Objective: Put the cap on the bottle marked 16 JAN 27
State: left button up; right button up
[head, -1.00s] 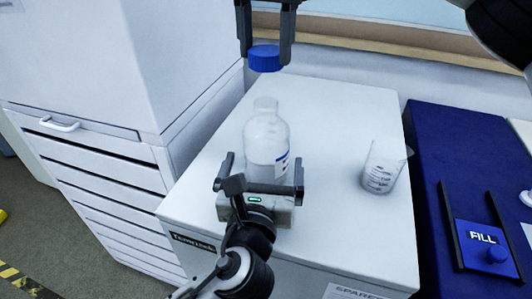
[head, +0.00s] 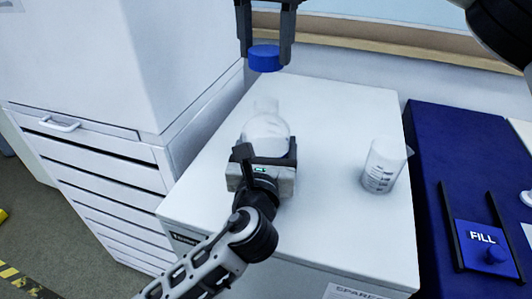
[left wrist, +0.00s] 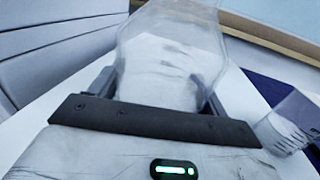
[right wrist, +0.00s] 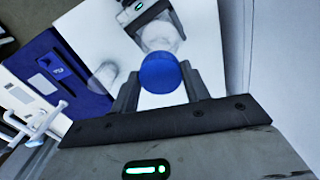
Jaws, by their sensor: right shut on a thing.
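The blue cap (head: 265,58) is held between the fingers of my right gripper (head: 265,42), above and behind the bottle in the head view. It also shows in the right wrist view (right wrist: 160,73). The clear bottle (head: 266,127) stands upright and uncapped on the white top. My left gripper (head: 266,160) has one finger on each side of the bottle's body, as the left wrist view of the bottle (left wrist: 165,60) shows too. I cannot tell whether its fingers press on it. My left gripper hides the lower bottle, and no date can be read.
A clear beaker (head: 382,165) stands to the right on the white top (head: 335,130). A blue mat (head: 450,140) with a FILL station (head: 481,240) lies farther right. A drawer cabinet (head: 85,150) stands at the left. The top between bottle and beaker is clear.

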pick_arm(q)
jog(key=shift+c, duration=0.2)
pick_arm(e)
send_over(265, 103)
jog(key=shift+f, duration=2.5)
jog(key=shift+f, duration=0.15)
jog(key=shift+f, duration=0.75)
pick_arm(q)
jog(key=shift+f, duration=0.1)
pick_arm(e)
jog(key=shift+f, duration=0.55)
